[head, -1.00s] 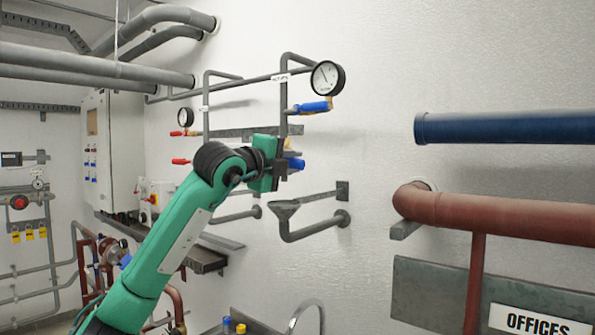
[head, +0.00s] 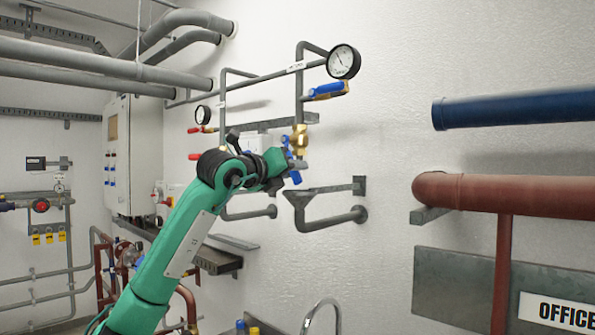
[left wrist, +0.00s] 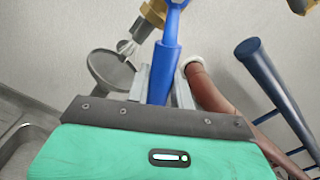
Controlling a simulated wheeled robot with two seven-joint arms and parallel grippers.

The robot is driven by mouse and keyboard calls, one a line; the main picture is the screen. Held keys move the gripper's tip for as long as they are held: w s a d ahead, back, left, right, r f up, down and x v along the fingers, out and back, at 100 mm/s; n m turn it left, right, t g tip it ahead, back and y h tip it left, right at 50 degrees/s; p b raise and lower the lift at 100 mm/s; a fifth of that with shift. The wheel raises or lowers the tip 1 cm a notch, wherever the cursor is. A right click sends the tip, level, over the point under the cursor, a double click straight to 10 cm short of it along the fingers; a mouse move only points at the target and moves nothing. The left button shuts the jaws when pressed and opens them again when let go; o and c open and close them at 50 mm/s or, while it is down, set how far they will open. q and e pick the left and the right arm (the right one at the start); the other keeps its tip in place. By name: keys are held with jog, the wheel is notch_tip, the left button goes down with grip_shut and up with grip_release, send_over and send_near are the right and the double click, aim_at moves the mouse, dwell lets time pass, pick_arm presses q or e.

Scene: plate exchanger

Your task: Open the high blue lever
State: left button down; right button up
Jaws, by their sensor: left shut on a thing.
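An upper blue lever (head: 327,90) lies nearly level on a brass valve just under the pressure gauge. My arm is below it, not touching it. A lower blue lever (head: 295,177) is on a brass valve (head: 299,138) on the same vertical pipe. My left gripper (head: 288,168) is at this lower lever, and its body hides part of it. In the left wrist view the lower lever's blue handle (left wrist: 165,62) runs down between the fingers, which are shut on it. My right gripper is out of view.
A round gauge (head: 343,62) sits above the upper lever. A grey funnel drain (head: 300,196) is just below my gripper. Red-handled valves (head: 195,156) are to the left. A blue pipe (head: 510,111) and a red pipe (head: 520,194) stick out at right, with bare wall between.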

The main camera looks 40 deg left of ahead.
pick_arm(q)
jog(key=shift+w+a+f+m, duration=0.1)
jog(key=shift+a+f+m, duration=0.3)
jog(key=shift+m, duration=0.3)
jog(key=c, duration=1.2)
grip_release()
jog(key=shift+a, duration=0.1)
jog(key=shift+s+b, duration=0.35)
jog(key=shift+s, duration=0.05)
jog(key=s+a+b, duration=0.1)
jog(key=s+b, duration=0.3)
jog(key=s, duration=0.9)
jog(key=shift+b, duration=0.3)
